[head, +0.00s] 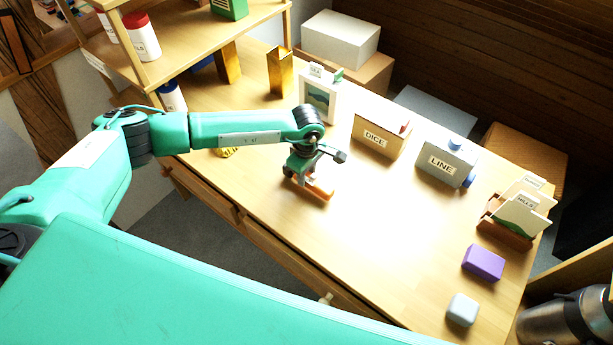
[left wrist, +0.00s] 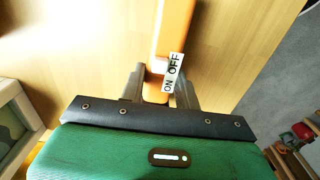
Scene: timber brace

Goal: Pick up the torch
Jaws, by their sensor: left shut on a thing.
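The torch is an orange bar with an ON/OFF label. In the head view the torch (head: 320,190) is low over the near left part of the table, partly hidden by my gripper. My left gripper (head: 312,178) is over it. In the left wrist view the torch (left wrist: 173,32) runs up and away from between the two fingers of my left gripper (left wrist: 160,86), which is shut on its near end. I cannot tell whether the torch touches the table. My right gripper is not in view.
Along the table's back stand a picture frame (head: 318,100), a DICE box (head: 378,138), a LINE box (head: 446,163) and a card holder (head: 512,215). A purple block (head: 483,262) and a grey block (head: 462,309) lie at right. A shelf (head: 190,55) rises at left. The table's middle is clear.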

